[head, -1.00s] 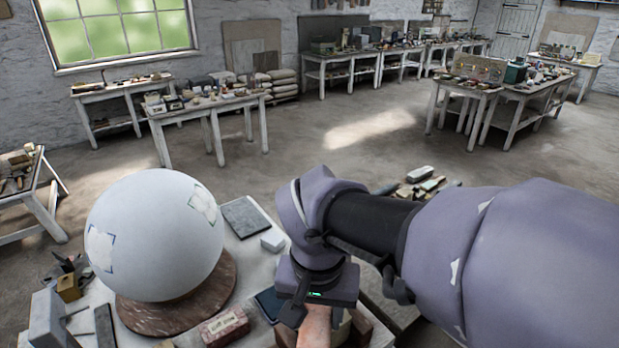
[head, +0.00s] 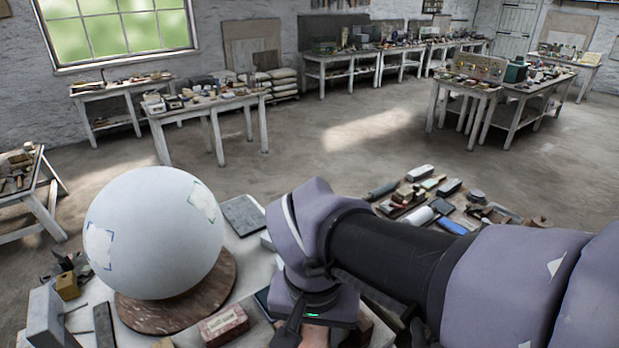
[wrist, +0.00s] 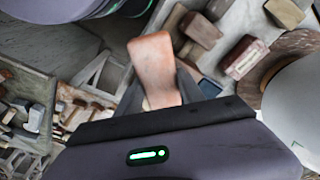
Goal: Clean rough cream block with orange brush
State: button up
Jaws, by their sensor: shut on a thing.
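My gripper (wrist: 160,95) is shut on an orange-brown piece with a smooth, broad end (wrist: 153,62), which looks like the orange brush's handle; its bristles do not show. In the wrist view it is in front of the table with the blocks. In the head view my wrist hides most of it. I cannot pick out the rough cream block for certain. A brownish block (wrist: 203,30) and a paler tan block (wrist: 285,12) lie on the table in the wrist view.
A large white sphere (head: 153,230) stands on a round reddish-brown base (head: 185,312) at left. A red-brown block with a cream label (head: 223,326) lies before it. A grey slab (head: 243,215) lies behind. A tool-covered surface (head: 483,212) is at right.

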jog(key=shift+w+d+p, duration=0.2)
jog(key=shift+w, duration=1)
jog(key=shift+w+d+p, duration=0.15)
jog(key=shift+w+d, duration=0.05)
jog(key=shift+w, duration=0.95)
jog(key=shift+s+a+r+p, duration=0.1)
jog(key=shift+s+r+p, duration=0.2)
jog(key=shift+s, duration=0.35)
jog(key=shift+s+a+r+p, duration=0.1)
jog(key=shift+s+r, duration=0.3)
jog(key=shift+s, duration=0.2)
jog(key=shift+w, duration=0.15)
jog(key=shift+w+a+f, duration=0.15)
jog(key=shift+w+a, duration=0.45)
jog(key=shift+w, duration=0.25)
jog(key=shift+s, duration=0.15)
jog(key=shift+f+b, duration=0.6)
jog(key=shift+f, duration=0.05)
